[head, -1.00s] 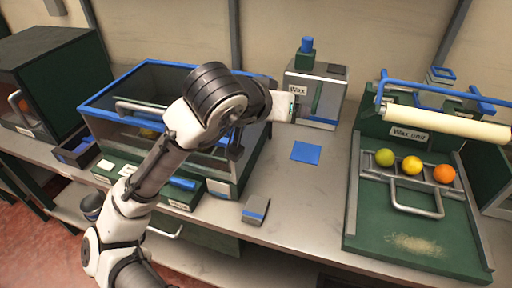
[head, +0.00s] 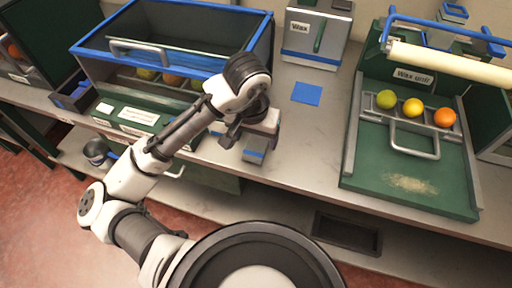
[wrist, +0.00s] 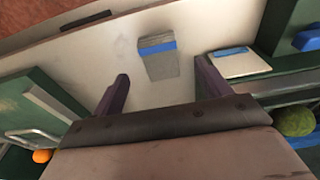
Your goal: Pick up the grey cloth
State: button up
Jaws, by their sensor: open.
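The grey cloth (head: 256,148) is a small folded grey piece with a blue stripe. It lies on the light worktop near its front edge, and my gripper partly covers it in the head view. In the wrist view the cloth (wrist: 158,58) lies flat ahead of the fingers, between their lines and a little right of centre. My gripper (wrist: 163,88) is open and empty, with its two dark fingers apart and short of the cloth. In the head view my gripper (head: 238,137) is above the worktop, just over the cloth; the exact height is hard to tell.
A blue-framed case (head: 170,70) stands left of the cloth. A blue square (head: 307,94) lies behind it, before the Wax box (head: 313,35). The green Wax unit (head: 410,175) with several fruits stands right. Bare worktop (head: 305,145) lies between.

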aim_at(256, 146)
jog(key=shift+w+d+f+p, duration=0.1)
jog(key=shift+w+f+p, duration=0.1)
jog(key=shift+f, duration=0.6)
jog(key=shift+w+f+p, duration=0.1)
jog(key=shift+w+f, duration=0.15)
jog(key=shift+f, duration=0.6)
jog(key=shift+w+d+f+p, duration=0.1)
jog(key=shift+w+f, duration=0.1)
jog(key=shift+f, duration=0.6)
jog(key=c, duration=1.1)
jog(key=shift+o, duration=0.2)
jog(key=shift+r, duration=0.1)
